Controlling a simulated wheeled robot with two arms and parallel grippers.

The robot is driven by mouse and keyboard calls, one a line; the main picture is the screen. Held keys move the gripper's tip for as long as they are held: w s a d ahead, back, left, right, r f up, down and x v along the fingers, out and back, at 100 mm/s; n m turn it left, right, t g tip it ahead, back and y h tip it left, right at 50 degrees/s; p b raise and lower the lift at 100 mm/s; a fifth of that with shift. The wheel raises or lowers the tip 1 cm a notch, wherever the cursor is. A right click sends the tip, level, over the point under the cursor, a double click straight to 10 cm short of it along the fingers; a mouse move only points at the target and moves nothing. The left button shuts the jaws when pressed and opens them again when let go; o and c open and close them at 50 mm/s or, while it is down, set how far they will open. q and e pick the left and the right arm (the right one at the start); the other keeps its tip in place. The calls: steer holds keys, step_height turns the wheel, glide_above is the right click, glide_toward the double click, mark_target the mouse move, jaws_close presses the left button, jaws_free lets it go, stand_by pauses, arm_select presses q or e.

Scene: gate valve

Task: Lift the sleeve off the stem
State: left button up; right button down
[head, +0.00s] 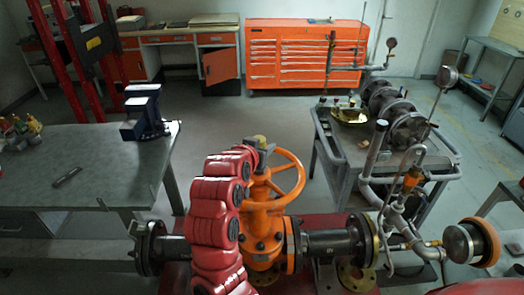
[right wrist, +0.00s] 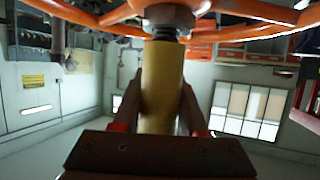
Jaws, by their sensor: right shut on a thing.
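The sleeve, a yellow-brass cylinder (right wrist: 163,68), stands over the dark nut (right wrist: 168,18) at the handwheel's hub in the right wrist view. That view is upside down. My right gripper (right wrist: 162,95) is shut on the sleeve, one finger on each side. In the head view, my red right arm reaches up to the valve, and the right gripper (head: 262,150) is at the top of it, with a small yellowish end of the sleeve (head: 260,139) showing. The stem is hidden, and I cannot tell how far the sleeve covers it. My left gripper is not in view.
The orange handwheel (head: 299,178) surrounds the hub close to my gripper, above the orange valve body (head: 262,235). Dark flanged pipe (head: 335,240) runs sideways. A workbench (head: 95,160) with a vise is at left, a cart (head: 325,150) with pipework at right. Clear floor lies behind.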

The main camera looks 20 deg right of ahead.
step_height(320, 180, up, 9)
steer(key=b, duration=0.3)
stand_by(0.4)
steer(key=shift+f+b, duration=0.15)
steer(key=shift+b, duration=0.2)
steer(key=shift+f+b, duration=0.5)
